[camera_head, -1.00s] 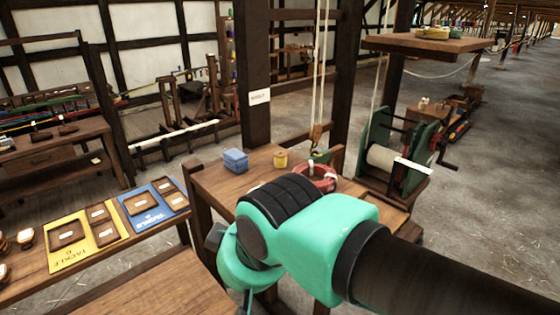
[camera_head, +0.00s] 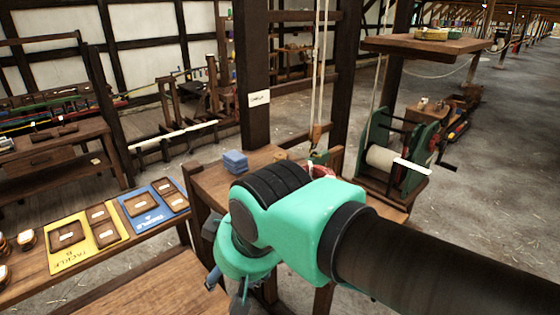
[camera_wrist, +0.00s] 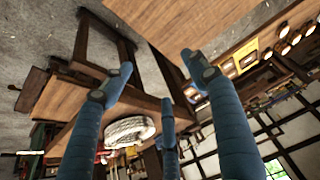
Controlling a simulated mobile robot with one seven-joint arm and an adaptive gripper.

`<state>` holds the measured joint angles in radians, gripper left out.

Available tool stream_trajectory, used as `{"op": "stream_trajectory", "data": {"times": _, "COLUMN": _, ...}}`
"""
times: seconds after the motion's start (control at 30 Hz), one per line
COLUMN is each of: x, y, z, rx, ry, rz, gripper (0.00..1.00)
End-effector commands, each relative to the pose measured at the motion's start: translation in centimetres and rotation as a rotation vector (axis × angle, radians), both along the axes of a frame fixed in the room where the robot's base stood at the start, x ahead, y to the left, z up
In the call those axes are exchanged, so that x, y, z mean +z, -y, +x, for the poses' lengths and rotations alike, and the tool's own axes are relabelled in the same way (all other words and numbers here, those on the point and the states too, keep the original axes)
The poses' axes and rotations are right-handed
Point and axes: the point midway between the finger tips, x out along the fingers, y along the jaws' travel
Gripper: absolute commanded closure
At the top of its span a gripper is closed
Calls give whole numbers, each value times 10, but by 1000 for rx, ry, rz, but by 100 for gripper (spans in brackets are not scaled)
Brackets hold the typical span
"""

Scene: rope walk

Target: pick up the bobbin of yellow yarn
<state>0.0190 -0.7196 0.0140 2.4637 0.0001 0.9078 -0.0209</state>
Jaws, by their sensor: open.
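The bobbin of yellow yarn stood on the wooden table behind my arm; in the head view now I cannot make it out clearly, as my arm covers that spot. I cannot pick it out in the wrist view either. My gripper (camera_head: 226,289) points down at the near side of that table (camera_head: 212,181), low in the head view and partly hidden by my wrist. In the wrist view its fingers (camera_wrist: 157,75) are spread open with nothing between them.
A blue stack (camera_head: 235,161) sits on the table's back left, and a red ring (camera_head: 322,169) shows just behind my arm. A post (camera_head: 254,70) and hanging ropes (camera_head: 320,60) rise behind. Yellow and blue tackle boards (camera_head: 85,240) lie on the left bench.

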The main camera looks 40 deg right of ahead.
Motion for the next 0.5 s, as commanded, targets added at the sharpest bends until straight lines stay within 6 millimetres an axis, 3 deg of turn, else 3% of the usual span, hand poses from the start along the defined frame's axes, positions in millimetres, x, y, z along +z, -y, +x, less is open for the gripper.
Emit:
{"op": "stream_trajectory", "data": {"times": 0.27, "x": 56, "y": 29, "z": 51, "rx": -8, "ry": -67, "rz": -29, "gripper": 41}}
{"op": "stream_trajectory", "data": {"times": 0.5, "x": 100, "y": 71, "z": 107, "rx": -9, "ry": -141, "rz": -52, "gripper": 41}}
